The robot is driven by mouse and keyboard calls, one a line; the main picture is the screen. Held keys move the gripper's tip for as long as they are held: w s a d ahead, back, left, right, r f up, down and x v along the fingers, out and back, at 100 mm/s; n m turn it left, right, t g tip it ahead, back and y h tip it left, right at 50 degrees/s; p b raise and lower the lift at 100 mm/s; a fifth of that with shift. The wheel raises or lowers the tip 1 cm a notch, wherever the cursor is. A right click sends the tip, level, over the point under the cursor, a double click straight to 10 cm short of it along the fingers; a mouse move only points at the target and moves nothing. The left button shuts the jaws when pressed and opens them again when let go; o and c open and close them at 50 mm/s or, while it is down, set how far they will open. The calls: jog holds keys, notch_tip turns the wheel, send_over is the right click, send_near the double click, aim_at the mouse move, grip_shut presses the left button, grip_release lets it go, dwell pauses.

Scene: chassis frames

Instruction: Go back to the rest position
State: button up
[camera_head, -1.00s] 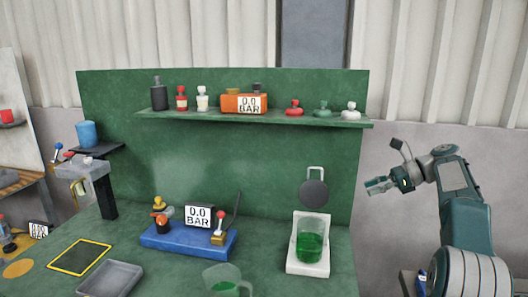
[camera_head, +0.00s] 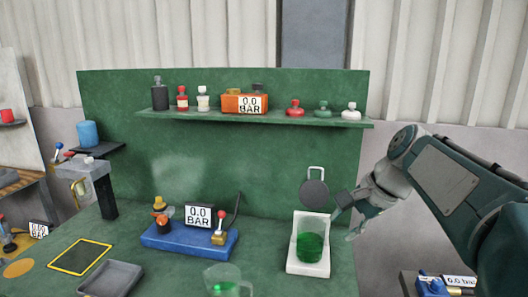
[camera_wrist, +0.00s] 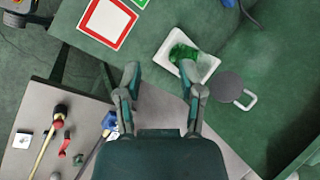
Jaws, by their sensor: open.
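My gripper (camera_head: 346,226) is in the right part of the head view, just right of the green beaker. Its fingers point left and down. In the wrist view its two fingers (camera_wrist: 161,70) are spread apart, with nothing between them. The clear beaker with green liquid (camera_head: 311,242) stands upright on a white tray (camera_head: 306,269) at the bench's right side. The beaker (camera_wrist: 182,52) also shows in the wrist view, ahead of the right fingertip. I cannot tell the exact gap between the fingers and the beaker.
A round dark disc with a handle (camera_head: 314,193) is behind the beaker. A shelf (camera_head: 253,117) with bottles runs above. A lower surface with gauge parts (camera_head: 436,287) lies at right.

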jog(key=s+f+n+t+h, duration=0.1)
jog(key=s+f+n, duration=0.4)
jog(key=s, duration=0.5)
jog(key=s+f+n+t+h, duration=0.1)
jog(key=s+f+n+h, duration=0.2)
jog(key=s+f+n, duration=0.3)
jog(key=s, duration=0.3)
jog(key=shift+s+a+f+h, duration=0.15)
jog(key=shift+s+f+h, duration=0.15)
jog(key=shift+s+h, duration=0.1)
